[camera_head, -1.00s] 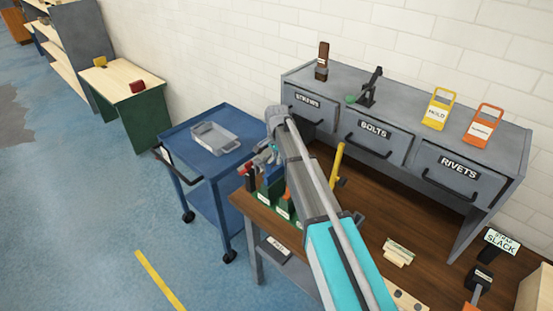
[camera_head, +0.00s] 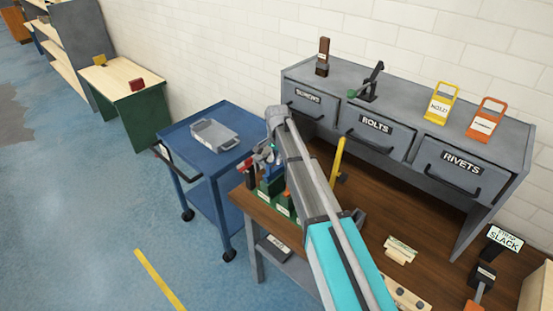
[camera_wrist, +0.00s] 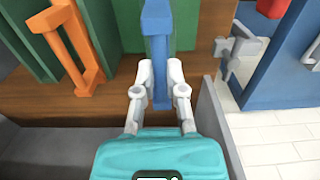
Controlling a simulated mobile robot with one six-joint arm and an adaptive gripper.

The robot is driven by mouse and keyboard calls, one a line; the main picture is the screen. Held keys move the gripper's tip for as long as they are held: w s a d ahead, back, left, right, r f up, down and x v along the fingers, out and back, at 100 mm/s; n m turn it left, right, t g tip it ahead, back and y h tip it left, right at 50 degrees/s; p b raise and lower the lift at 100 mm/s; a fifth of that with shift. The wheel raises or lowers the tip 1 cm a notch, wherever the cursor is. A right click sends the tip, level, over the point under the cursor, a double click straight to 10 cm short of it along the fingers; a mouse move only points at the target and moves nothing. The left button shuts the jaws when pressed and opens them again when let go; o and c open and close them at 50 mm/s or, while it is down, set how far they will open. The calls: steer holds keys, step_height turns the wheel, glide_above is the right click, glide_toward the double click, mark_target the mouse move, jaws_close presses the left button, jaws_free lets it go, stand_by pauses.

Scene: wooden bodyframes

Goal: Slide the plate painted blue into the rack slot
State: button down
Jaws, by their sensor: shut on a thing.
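In the wrist view my gripper (camera_wrist: 160,88) is shut on the blue plate (camera_wrist: 157,50), with a finger on each side of its upright bar. The blue plate stands between green rack walls (camera_wrist: 112,28) above the brown wooden bench top. How deep it sits in the slot cannot be told. In the head view my gripper (camera_head: 268,155) is over the green rack blocks (camera_head: 283,204) at the bench's left end. The plate is mostly hidden there by my arm.
An orange handled plate (camera_wrist: 70,45) stands left of the blue one in the wrist view. A grey clamp-like part (camera_wrist: 235,48) is close on the right. A blue cart (camera_head: 200,165) with a grey tray (camera_head: 213,134) stands left of the bench. Grey drawers (camera_head: 378,140) line the back.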

steer(key=shift+f+b, duration=1.1)
steer(key=shift+f, duration=0.05)
steer(key=c, duration=0.6)
jaws_free()
steer(key=shift+c, duration=0.2)
steer(key=shift+r, duration=0.15)
step_height(320, 180, up, 16)
steer(key=p, duration=1.6)
steer(key=shift+f, duration=0.2)
stand_by(0.7)
